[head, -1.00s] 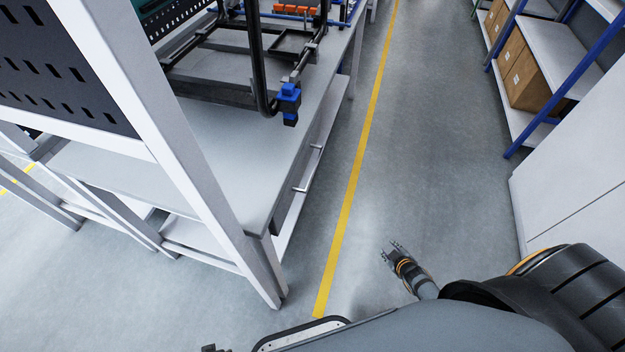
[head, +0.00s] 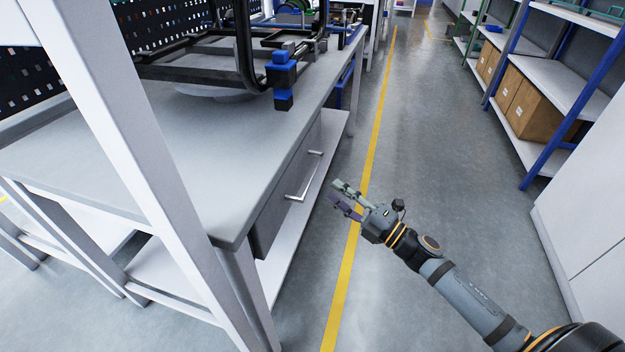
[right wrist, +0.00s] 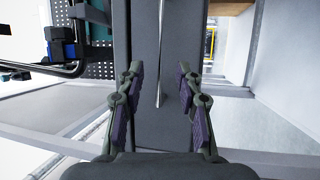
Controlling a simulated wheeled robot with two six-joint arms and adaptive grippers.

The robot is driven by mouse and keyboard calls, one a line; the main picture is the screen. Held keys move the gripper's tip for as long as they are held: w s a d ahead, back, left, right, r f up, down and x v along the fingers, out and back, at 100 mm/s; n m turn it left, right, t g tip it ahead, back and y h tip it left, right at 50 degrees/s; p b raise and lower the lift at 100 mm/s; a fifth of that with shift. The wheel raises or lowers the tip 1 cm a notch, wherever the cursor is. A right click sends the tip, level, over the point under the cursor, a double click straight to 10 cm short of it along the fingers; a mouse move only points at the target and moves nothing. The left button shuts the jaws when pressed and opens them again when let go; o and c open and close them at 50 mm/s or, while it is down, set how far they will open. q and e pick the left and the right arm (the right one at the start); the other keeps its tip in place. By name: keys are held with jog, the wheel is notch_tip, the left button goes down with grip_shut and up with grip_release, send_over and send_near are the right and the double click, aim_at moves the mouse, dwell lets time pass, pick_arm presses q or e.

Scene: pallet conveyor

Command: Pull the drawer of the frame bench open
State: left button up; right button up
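The frame bench (head: 205,150) stands on the left with a grey top. Its grey drawer (head: 272,215) sits under the top at the right side and looks closed. A metal bar handle (head: 304,180) runs along the drawer front. My right gripper (head: 340,194) is open and empty, to the right of the handle and apart from it. In the right wrist view the drawer front (right wrist: 145,120) fills the middle. The handle (right wrist: 160,55) shows there as a thin upright bar, between the lines of the two open fingers (right wrist: 158,85) and beyond them. My left gripper is not visible.
A black frame with a blue clamp (head: 283,80) stands on the bench top. A white post (head: 150,160) rises at the near corner. A lower shelf (head: 305,215) juts out under the drawer. Racks with cardboard boxes (head: 530,105) stand right; the aisle floor is clear.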

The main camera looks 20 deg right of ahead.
aim_at(313, 174)
jog(key=p+x, duration=0.1)
jog(key=x, duration=0.7)
jog(key=shift+w+a+p, duration=0.1)
jog(key=shift+w+p, duration=0.2)
jog(key=shift+p, duration=0.05)
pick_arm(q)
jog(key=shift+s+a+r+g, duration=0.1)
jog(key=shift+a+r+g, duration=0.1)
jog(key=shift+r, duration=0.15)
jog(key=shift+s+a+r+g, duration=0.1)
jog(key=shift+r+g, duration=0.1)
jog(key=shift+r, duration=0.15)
pick_arm(e)
grip_shut()
